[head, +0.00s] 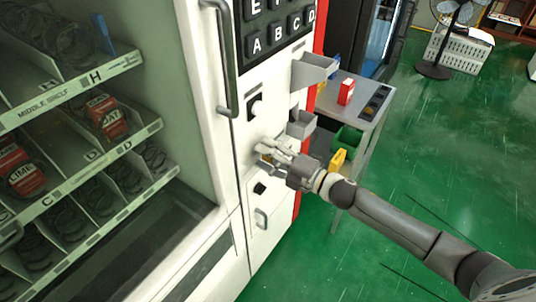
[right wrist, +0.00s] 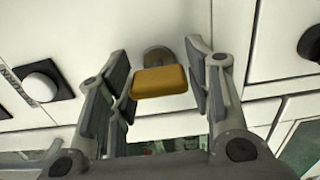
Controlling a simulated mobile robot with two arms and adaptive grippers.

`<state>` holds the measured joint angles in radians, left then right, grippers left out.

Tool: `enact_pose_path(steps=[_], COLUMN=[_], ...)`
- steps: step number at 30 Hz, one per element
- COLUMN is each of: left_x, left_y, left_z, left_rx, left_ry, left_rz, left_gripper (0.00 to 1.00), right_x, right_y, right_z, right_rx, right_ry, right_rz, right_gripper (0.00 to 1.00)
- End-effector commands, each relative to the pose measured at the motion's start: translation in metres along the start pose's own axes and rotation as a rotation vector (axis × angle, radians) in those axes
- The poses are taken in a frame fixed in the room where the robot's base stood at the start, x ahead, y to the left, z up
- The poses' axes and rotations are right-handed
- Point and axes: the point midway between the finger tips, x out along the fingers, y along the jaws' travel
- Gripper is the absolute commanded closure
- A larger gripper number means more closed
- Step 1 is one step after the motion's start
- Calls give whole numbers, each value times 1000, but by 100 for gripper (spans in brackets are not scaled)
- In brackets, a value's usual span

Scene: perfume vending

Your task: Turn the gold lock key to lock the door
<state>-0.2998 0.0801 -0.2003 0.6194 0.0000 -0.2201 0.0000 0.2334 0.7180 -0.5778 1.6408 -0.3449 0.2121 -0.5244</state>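The gold lock key (right wrist: 160,80) has a flat, wide gold head on a round grey metal base in the white door panel. In the right wrist view it sits between the fingers of my right gripper (right wrist: 162,88). The fingers are apart, one at each side of the key head, very close to it; firm contact cannot be made out. In the head view my right gripper (head: 272,154) is at the white front of the vending machine (head: 262,130), where it largely hides the key. The machine's glass door (head: 213,130) stands to the left. My left gripper is not in view.
A long door handle (head: 230,60) and a letter keypad (head: 277,32) are above the gripper. Grey trays (head: 314,70) stick out from the machine's front. A grey table (head: 362,112) with small boxes and a green bin (head: 347,139) stands behind.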

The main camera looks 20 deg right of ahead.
Motion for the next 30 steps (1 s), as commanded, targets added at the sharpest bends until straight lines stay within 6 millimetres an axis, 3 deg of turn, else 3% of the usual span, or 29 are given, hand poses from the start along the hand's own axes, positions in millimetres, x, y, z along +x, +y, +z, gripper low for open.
enact_pose_path(steps=[3,16,30], left_x=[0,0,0], left_y=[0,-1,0], left_z=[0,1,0], left_rx=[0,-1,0], left_ry=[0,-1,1], left_rz=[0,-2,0], left_gripper=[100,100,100], right_x=[0,-8,-84], right_y=[0,0,-1], right_z=[0,0,0], right_rx=[1,3,3], right_ry=[0,0,-1], right_rz=[0,0,-2], right_gripper=[38,38,38])
